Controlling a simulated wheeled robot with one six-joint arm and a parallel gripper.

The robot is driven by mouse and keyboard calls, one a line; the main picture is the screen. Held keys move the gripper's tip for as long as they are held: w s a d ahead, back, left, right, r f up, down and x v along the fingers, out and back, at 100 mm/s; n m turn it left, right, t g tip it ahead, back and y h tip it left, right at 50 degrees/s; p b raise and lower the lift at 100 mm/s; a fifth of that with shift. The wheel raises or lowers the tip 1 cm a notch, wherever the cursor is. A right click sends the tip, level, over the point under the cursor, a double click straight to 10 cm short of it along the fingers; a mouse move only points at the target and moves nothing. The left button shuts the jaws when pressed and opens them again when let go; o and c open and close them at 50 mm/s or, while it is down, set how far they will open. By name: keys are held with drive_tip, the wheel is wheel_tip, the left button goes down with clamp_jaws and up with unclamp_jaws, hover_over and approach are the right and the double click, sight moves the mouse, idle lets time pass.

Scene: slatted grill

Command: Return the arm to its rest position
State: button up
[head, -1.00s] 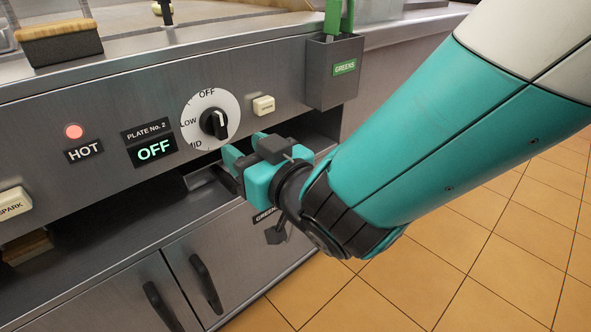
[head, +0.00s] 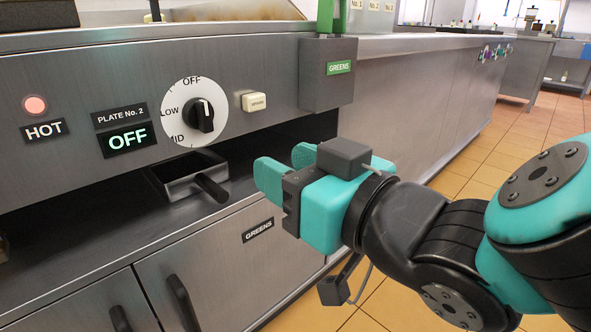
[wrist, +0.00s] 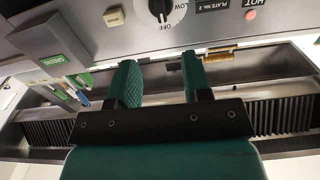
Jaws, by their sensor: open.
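My gripper (head: 283,170) is teal with a black wrist and sits in front of the grill's steel panel, right of and below the control knob (head: 201,116). The jaws are open with nothing between them. In the wrist view my gripper (wrist: 160,78) shows two separated teal fingers pointing at the panel, apart from it. My arm reaches in from the right side of the head view, bent at the joints.
A GREENS holder (head: 328,75) hangs on the panel above my gripper. A drip tray (head: 188,177) with a dark handle lies on the shelf below the knob. The display (head: 128,140) reads OFF, beside a lit HOT lamp (head: 35,106). Tiled floor (head: 470,180) is open at right.

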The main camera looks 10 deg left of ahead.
drive_tip(key=w+d+f+m+g+h+p, duration=0.1)
drive_tip(key=d+f+m+g+h, duration=0.15)
drive_tip(key=d+h, duration=0.2)
drive_tip(key=d+f+m+g+h+p, duration=0.1)
drive_tip(key=d+f+g+h, duration=0.1)
drive_tip(key=d+f+h, duration=0.3)
drive_tip(key=s+d+r+g+p, duration=0.1)
drive_tip(key=s+d+r+g, duration=0.1)
drive_tip(key=s+d+g, duration=0.65)
wheel_tip(320, 180, up, 37)
drive_tip(key=s+t+p, duration=0.1)
drive_tip(key=p, duration=3.6)
drive_tip(key=shift+d+f+n, duration=0.15)
drive_tip(key=shift+d+n, duration=0.2)
drive_tip(key=shift+d, duration=0.05)
